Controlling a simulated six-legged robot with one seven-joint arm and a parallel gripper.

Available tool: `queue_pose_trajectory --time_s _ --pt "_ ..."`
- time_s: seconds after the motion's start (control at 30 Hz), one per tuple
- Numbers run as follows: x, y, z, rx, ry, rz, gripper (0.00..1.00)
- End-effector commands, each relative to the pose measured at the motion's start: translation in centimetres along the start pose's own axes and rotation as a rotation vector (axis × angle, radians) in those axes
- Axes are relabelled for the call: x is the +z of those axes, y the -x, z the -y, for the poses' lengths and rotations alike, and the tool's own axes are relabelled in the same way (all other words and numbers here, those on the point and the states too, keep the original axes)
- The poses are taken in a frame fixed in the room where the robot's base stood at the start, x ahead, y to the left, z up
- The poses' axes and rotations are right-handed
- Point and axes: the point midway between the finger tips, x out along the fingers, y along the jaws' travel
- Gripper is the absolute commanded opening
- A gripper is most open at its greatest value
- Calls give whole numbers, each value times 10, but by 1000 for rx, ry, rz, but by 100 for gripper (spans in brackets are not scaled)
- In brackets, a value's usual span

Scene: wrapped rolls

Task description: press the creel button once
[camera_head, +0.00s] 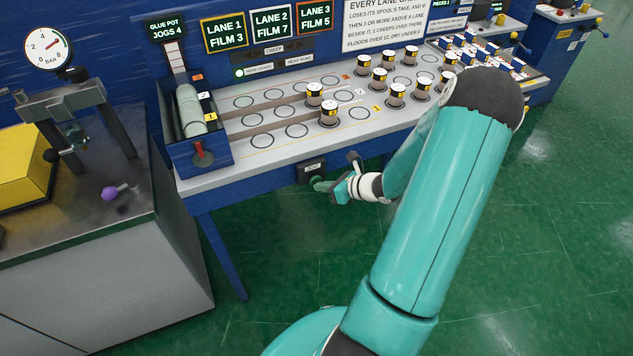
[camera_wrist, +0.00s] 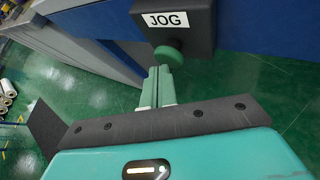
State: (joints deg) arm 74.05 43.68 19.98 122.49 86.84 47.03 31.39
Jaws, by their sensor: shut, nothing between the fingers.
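A black box labelled JOG (camera_wrist: 180,22) is fixed to the blue front of the bench. It also shows in the head view (camera_head: 311,168). A round green button (camera_wrist: 168,56) sticks out from under its label. My gripper (camera_wrist: 158,70) is shut and empty, its green fingers pointing at the button. The fingertips overlap the button's lower edge in the wrist view; I cannot tell whether they touch it. In the head view, my gripper (camera_head: 320,184) is just below and in front of the box, and the button is not distinct there.
Wrapped rolls (camera_head: 329,112) stand on the ringed bench top (camera_head: 260,157). Signs read GLUE POT JOGS 4, LANE 1 FILM 3 (camera_head: 224,33), LANE 2 FILM 7 and LANE 3 FILM 5. A small lamp (camera_head: 239,73) is lit. A grey cabinet (camera_head: 120,270) stands left. Green floor is clear below.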

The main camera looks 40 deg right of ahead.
Motion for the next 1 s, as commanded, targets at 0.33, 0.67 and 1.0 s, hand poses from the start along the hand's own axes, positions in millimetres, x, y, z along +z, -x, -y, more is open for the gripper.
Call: queue_pose_trajectory --time_s 0.33,0.67,1.0 --pt "2 -3 2 0 0 0 0" --pt "4 -6 4 0 0 0 0" --pt "6 -8 6 0 0 0 0"
